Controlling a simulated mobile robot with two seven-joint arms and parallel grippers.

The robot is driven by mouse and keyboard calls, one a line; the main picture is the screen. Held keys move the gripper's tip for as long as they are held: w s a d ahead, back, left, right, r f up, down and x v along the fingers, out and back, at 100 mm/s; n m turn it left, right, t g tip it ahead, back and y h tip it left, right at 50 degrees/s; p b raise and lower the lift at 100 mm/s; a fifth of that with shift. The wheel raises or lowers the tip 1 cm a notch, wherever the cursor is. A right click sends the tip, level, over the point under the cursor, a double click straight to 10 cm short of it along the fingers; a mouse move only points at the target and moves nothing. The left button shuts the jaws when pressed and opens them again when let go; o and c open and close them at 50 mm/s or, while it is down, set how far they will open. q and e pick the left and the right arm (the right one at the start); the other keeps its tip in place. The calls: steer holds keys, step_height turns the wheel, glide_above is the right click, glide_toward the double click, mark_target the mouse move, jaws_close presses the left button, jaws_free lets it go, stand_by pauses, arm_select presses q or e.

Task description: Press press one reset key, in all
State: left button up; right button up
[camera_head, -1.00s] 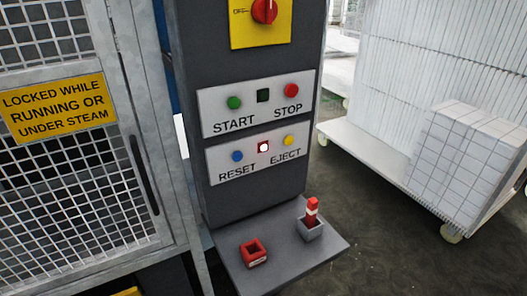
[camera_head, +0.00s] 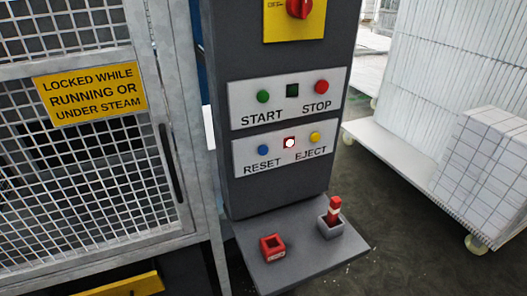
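The blue RESET key (camera_head: 263,150) is on the lower white panel (camera_head: 240,160) of the dark grey control column (camera_head: 280,195). A lit white lamp in a red frame (camera_head: 289,143) sits to its right, then the yellow EJECT key (camera_head: 315,137). The upper panel has the green START key (camera_head: 263,97), a dark, unlit square lamp (camera_head: 292,90) and the red STOP key (camera_head: 321,87). Neither of my grippers is in view.
A grey shelf (camera_head: 300,262) juts out below the panels. It bears an empty-looking red square holder (camera_head: 272,247) and a grey holder (camera_head: 331,228) with a red-and-white peg (camera_head: 334,207). A mesh gate (camera_head: 165,150) stands left; a white cart (camera_head: 400,165) stands right.

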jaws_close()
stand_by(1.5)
